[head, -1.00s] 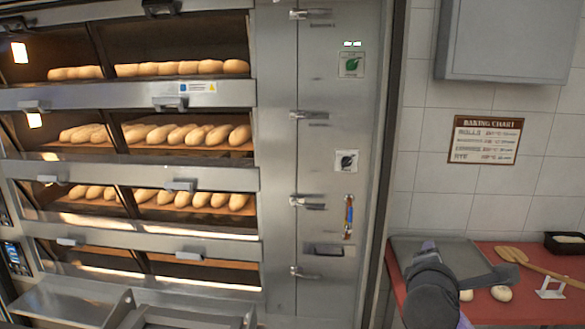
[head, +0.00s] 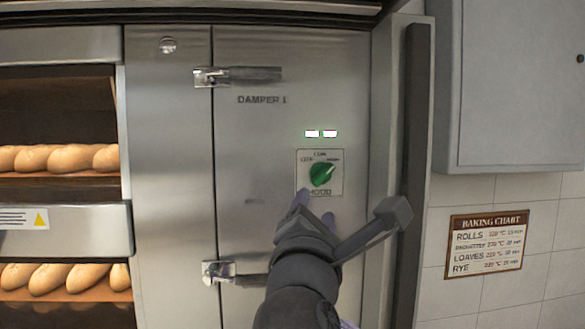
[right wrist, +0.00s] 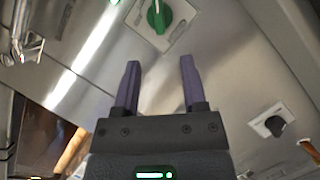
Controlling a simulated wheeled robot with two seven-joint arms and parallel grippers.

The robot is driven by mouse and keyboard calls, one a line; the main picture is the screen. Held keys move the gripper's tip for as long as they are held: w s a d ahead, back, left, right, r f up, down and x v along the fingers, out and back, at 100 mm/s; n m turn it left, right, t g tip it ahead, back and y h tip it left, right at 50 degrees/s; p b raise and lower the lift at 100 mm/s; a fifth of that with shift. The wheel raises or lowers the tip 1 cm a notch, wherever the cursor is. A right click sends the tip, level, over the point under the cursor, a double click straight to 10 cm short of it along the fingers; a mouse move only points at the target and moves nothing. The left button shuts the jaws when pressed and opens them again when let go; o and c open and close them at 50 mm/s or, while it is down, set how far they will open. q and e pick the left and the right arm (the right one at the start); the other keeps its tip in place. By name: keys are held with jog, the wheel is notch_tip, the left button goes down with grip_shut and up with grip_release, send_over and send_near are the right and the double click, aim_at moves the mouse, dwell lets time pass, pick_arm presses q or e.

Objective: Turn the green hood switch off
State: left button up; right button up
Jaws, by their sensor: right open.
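The green hood switch (head: 321,174) is a round green knob on a square plate marked HOOD, on the steel panel right of the ovens. Two small lit indicators (head: 321,133) show above it. My right gripper (head: 315,208) is just below the plate in the head view, with its fingers pointing up at it. In the right wrist view the two purple fingers (right wrist: 157,82) are apart with nothing between them. The green knob (right wrist: 159,16) is beyond the fingertips there, near the top edge. The gripper appears apart from the knob. My left gripper is in neither view.
A black knob (right wrist: 274,125) on a white plate shows at the right wrist view's right. Damper handles (head: 238,76) stick out from the panel. A vertical bar (head: 411,170) and a grey cabinet (head: 512,85) stand to the right. Ovens with bread (head: 60,158) are on the left.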

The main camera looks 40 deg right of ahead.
aim_at(322, 178)
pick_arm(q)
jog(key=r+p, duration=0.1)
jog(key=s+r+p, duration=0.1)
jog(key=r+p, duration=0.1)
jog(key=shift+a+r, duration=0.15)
pick_arm(e)
jog(key=x, duration=0.9)
jog(key=shift+s+d+r, duration=0.15)
jog(key=shift+s+r, duration=0.1)
jog(key=shift+r, duration=0.05)
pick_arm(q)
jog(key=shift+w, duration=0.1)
pick_arm(e)
jog(key=shift+c, duration=0.3)
grip_shut()
